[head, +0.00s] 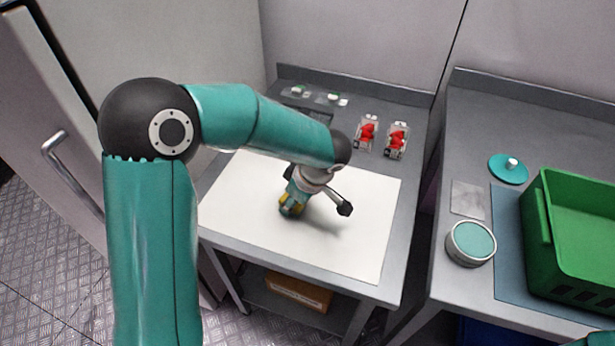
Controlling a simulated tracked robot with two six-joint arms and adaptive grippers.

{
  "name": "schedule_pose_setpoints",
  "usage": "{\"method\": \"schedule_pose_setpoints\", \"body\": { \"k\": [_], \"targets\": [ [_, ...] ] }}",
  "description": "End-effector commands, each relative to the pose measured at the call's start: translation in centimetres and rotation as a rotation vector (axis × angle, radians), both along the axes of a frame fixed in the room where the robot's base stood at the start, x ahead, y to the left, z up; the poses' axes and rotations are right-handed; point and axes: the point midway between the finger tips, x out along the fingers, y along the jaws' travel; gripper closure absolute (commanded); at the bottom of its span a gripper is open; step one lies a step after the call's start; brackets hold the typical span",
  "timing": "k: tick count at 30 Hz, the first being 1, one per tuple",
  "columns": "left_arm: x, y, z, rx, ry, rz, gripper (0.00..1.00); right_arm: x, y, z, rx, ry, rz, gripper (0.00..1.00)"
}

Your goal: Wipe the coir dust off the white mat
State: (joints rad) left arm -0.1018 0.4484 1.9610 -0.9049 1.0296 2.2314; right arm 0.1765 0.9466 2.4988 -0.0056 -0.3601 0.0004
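The white mat (345,245) lies flat on the left steel table, partly covered by my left arm. My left gripper (316,190) is over the middle of the mat, with its dark fingertips spread wide apart. A small teal and yellow thing (292,203) is at the mat, just below and beside the gripper. It may be a brush or sponge; its shape is partly hidden, and I cannot tell whether the gripper touches it. I see no coir dust on the visible part of the mat. My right gripper is out of view.
Small white-and-green items (333,99) lie at the table's back. On the right table are a green crate (538,222), a round tub (470,243) and a teal lid (508,169). A gap separates the tables.

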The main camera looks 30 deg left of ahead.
Motion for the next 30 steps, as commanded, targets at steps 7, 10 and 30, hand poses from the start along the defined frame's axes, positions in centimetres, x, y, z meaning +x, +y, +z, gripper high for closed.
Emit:
{"method": "schedule_pose_setpoints", "body": {
  "k": [7, 10, 30],
  "targets": [
    [-0.2, -1.8, -0.2, -0.001, -0.001, 0.01, 0.94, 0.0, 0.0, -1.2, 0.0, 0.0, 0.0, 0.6],
    [-0.3, -2.0, 0.6, -0.001, 0.0, 0.016, 0.94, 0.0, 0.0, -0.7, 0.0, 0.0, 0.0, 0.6],
    [-0.3, -1.9, 7.4, -0.002, -0.001, 0.018, 0.94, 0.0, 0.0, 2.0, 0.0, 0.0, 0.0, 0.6]
  ]
}}
